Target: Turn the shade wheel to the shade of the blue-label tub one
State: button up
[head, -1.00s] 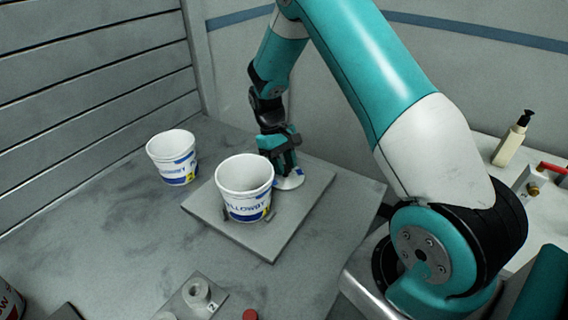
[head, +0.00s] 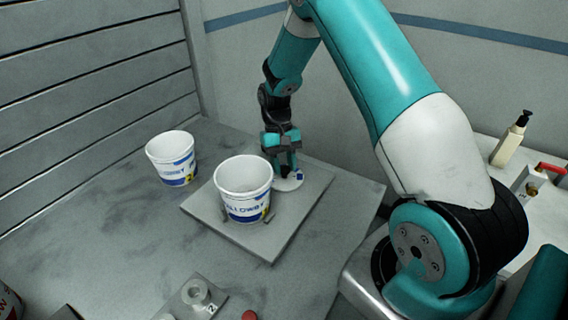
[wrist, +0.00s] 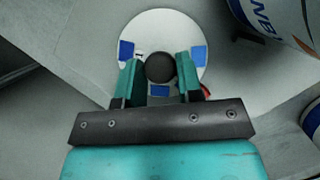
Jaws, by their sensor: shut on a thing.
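The shade wheel is a pale disc (wrist: 160,22) with blue patches near its rim and a dark round knob (wrist: 160,68) at its centre. In the head view the wheel (head: 291,183) lies on a grey plate, partly hidden by my gripper (head: 286,170). My gripper (wrist: 160,74) is shut on the knob, one finger on each side. A white tub with a blue label (head: 243,205) stands on the plate just left of the wheel. A second white tub with a blue label (head: 175,170) stands on the table farther left. A small red mark (wrist: 206,92) shows by the wheel's rim.
The grey plate (head: 270,243) has bare room at its front. A grey block (head: 202,300) with a round post and a number 2 sits at the front edge of view, near a red knob (head: 249,315). A pump bottle (head: 510,142) stands on a side surface at right.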

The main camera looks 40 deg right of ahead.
jog(key=shift+w+r, duration=0.1)
jog(key=shift+w, duration=0.05)
jog(key=o, duration=0.9)
jog(key=b+v, duration=0.2)
jog(key=v, duration=1.5)
jog(key=shift+r, duration=0.2)
